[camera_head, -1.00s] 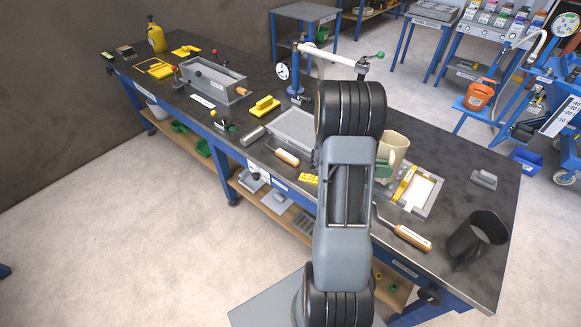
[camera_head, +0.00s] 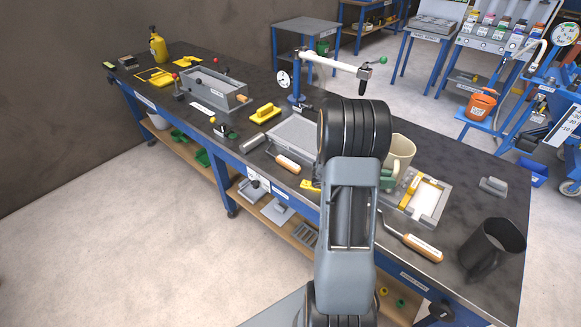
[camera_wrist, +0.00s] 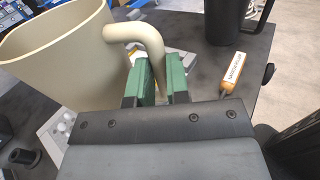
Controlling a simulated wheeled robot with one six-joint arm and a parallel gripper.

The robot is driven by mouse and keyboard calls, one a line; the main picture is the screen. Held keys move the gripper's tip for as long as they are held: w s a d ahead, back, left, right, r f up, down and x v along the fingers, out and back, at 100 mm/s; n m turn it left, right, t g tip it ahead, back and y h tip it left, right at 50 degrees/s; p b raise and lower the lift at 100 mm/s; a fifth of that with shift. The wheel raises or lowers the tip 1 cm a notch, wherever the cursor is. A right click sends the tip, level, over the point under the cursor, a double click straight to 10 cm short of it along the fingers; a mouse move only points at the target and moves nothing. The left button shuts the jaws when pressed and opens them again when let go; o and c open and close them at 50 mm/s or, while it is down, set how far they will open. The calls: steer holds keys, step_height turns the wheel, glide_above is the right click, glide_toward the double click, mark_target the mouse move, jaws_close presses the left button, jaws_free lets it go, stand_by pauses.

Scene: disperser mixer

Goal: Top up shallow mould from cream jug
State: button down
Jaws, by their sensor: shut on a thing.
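The cream jug (camera_head: 402,150) is to the right of my arm in the head view, partly hidden by it. In the wrist view the jug (camera_wrist: 60,55) fills the upper left, its inside dark-free and plain. My gripper (camera_wrist: 160,76) has green finger pads and is shut on the jug's curved handle. The jug looks roughly upright; I cannot tell whether it touches the bench. A shallow grey mould with a white area and a yellow strip (camera_head: 428,200) lies just right of the jug, partly hidden by jug and gripper.
A dark jug (camera_head: 492,247) stands at the bench's right end. A trowel with an orange handle (camera_head: 423,248) lies near the front edge. A grey block (camera_head: 493,186) lies farther right. A blue stand with a gauge (camera_head: 297,85) rises behind, left of my arm.

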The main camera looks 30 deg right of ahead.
mark_target(395, 169)
steer(key=shift+r, duration=0.1)
steer(key=shift+r+p, duration=1.9)
steer(key=shift+r, duration=0.1)
